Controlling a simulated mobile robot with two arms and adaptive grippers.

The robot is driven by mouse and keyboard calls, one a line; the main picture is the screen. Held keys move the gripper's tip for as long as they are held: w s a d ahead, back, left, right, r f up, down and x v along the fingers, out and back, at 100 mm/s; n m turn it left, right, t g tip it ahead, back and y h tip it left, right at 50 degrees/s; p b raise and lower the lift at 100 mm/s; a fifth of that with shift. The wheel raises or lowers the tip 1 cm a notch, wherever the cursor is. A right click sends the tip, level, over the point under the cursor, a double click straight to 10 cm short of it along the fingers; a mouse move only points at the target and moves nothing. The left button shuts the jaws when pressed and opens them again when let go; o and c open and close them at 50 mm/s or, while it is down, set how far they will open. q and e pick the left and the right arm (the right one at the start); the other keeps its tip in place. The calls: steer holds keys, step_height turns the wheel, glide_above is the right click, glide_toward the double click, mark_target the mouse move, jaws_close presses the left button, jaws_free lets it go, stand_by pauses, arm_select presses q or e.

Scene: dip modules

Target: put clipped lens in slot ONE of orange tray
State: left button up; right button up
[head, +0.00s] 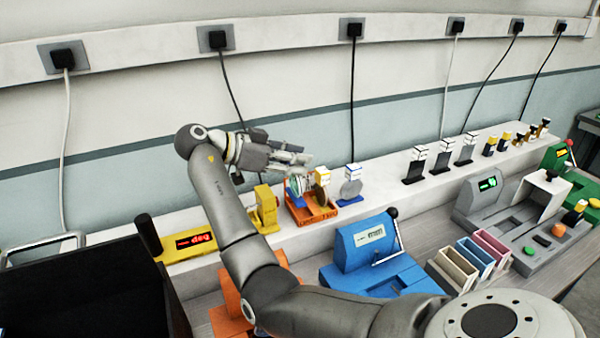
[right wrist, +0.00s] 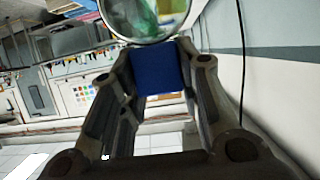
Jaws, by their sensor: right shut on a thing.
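My right gripper (head: 296,158) is shut on a blue clip (right wrist: 158,68) that carries a round, clear lens in a silvery rim (right wrist: 145,18). In the head view the gripper is at the far shelf, over the left part of the orange tray (head: 318,217). The fingers and the crowded parts partly hide the tray's slots, so I cannot tell slot ONE or whether the held clip touches the tray. My left gripper is not in view.
A blue machine with a lever (head: 368,257) stands in front. Several black-based holders (head: 442,160) stand farther right; the shelf between is clear.

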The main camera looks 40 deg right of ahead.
mark_target(290, 176)
steer(key=d+f+p, duration=0.1)
steer(key=f, duration=0.1)
steer(key=w+d+f, duration=0.1)
steer(key=f, duration=0.1)
steer(key=f+p, duration=0.1)
steer(key=f, duration=0.2)
steer(key=shift+w+d+p, duration=0.2)
steer(key=shift+d+p, duration=0.15)
steer(key=shift+d, duration=0.05)
steer(key=shift+f, duration=0.2)
steer(key=o, duration=1.1)
steer(key=shift+r, duration=0.1)
steer(key=shift+o, duration=0.2)
